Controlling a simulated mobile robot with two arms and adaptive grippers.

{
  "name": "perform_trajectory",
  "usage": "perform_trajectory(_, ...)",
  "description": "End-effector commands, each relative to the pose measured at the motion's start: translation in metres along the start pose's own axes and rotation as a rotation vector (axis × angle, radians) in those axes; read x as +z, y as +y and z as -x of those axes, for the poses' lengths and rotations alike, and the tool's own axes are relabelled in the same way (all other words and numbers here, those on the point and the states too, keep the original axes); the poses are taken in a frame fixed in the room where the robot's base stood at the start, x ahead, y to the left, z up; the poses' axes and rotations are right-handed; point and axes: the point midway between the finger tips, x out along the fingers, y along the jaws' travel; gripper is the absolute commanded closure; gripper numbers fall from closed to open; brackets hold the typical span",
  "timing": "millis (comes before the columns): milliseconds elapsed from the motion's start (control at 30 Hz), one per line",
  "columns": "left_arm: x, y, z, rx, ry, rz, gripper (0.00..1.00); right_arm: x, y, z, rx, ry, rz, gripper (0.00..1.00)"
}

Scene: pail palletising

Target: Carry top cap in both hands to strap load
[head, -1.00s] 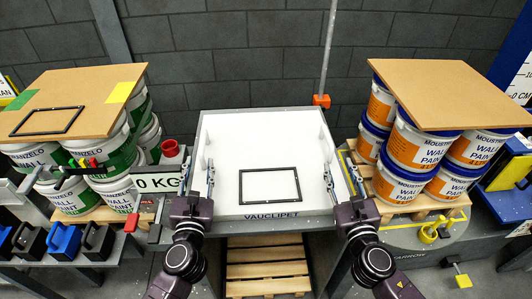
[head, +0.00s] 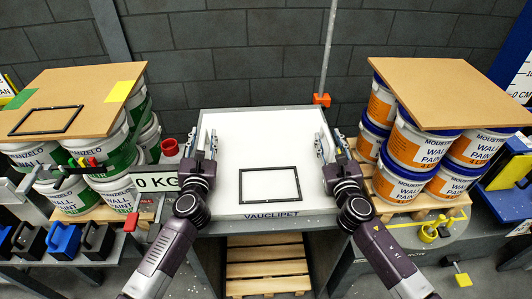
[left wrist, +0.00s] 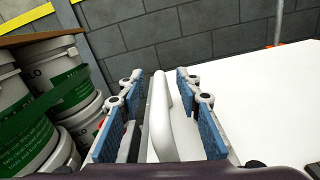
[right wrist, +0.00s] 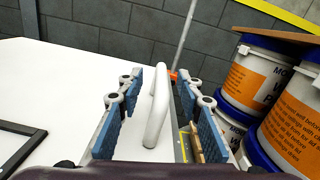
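A white board with white grab handles at its left and right sides, seemingly the top cap (head: 265,145), lies flat on a stand marked VAUCLIPET. It bears a black rectangle outline. My left gripper (head: 206,146) is at the left side; in the left wrist view its blue pads stand open on either side of a white handle (left wrist: 160,115), with gaps visible. My right gripper (head: 328,144) is at the right side; in the right wrist view its open pads flank the other handle (right wrist: 157,110). In the head view the grippers hide most of both handles.
Green-labelled pails (head: 105,165) under a brown board (head: 85,85) stand at left, orange-labelled pails (head: 405,155) under another brown board (head: 440,90) at right. A red cup (head: 170,148) is beside my left arm. A thin pole (head: 328,55) rises behind the stand.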

Motion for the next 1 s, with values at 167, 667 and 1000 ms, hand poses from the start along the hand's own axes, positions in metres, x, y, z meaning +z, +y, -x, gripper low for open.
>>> perform_trajectory(167, -0.0002, -0.0002, 0.0002, 0.000, 0.000, 0.000, 0.68, 0.0001, -0.0002, 0.0001, 0.000, 0.000, 0.000, 0.67)
perform_trajectory(667, -0.0004, -0.0003, 0.0005, -0.001, 0.001, 0.000, 1.00, -0.0001, 0.0001, 0.0004, 0.001, 0.000, 0.001, 1.00)
perform_trajectory(1000, 0.0015, 0.0000, 0.0001, 0.000, -0.002, 0.000, 1.00, 0.0018, 0.0006, 0.0003, 0.003, -0.003, 0.001, 1.00)
